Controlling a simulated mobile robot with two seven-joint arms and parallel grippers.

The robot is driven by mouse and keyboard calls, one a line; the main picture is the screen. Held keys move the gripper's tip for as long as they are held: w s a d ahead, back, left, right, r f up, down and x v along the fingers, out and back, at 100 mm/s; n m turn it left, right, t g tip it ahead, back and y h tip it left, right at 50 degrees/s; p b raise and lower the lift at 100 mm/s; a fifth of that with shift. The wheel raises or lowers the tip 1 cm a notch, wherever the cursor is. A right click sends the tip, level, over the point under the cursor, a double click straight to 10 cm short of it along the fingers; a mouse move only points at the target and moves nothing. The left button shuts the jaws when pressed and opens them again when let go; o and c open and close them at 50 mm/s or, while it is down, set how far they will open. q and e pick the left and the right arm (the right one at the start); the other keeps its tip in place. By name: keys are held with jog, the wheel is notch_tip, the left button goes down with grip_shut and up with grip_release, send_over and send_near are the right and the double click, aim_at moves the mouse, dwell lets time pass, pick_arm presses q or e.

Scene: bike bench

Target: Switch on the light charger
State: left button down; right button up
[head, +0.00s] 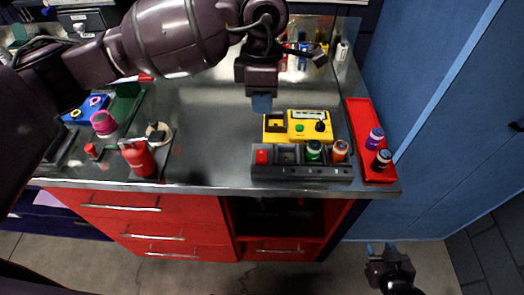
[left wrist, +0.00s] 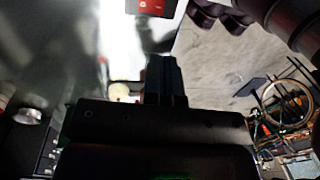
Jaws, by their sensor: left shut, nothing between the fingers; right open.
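A dark grey block (head: 300,172) with a row of bays, which looks like the light charger, lies near the bench's front edge. A red switch (head: 262,157) sits at its left end; a red rocker switch (left wrist: 150,8) also shows at the top edge of the left wrist view. A green-banded cylinder (head: 314,150) and an orange one (head: 339,150) stand in bays of the block. My left gripper (head: 261,103) is shut and empty, pointing down above and behind the block, apart from the switch. My right gripper (head: 383,250) is open and empty, low in front of the bench.
A yellow device (head: 297,126) with a green button and black knob lies just behind the block. A red tray (head: 360,122) with purple and dark cylinders is at the right. A red bottle (head: 138,158) stands at the left. The bench middle is clear.

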aim_at(261, 160)
jog(key=shift+f, duration=0.1)
pick_arm(q)
jog(key=f, duration=0.4)
jog(key=s+f, duration=0.1)
jog(key=f, duration=0.3)
jog(key=f+p, duration=0.1)
jog(key=f, duration=0.3)
jog(key=shift+s, duration=0.25)
jog(key=shift+f, duration=0.7)
jog(key=shift+s+f, duration=0.1)
jog(key=shift+f, duration=0.15)
pick_arm(e)
jog(key=shift+r, duration=0.85)
jog(key=shift+w+f, duration=0.1)
jog(key=shift+w, duration=0.05)
pick_arm(q)
jog(key=shift+s+f, duration=0.1)
jog(key=shift+f, duration=0.2)
jog(key=shift+t, duration=0.3)
pick_arm(e)
jog(key=shift+w+f, duration=0.2)
jog(key=shift+f, duration=0.05)
jog(key=shift+w, duration=0.1)
pick_arm(q)
jog(key=shift+b, duration=0.3)
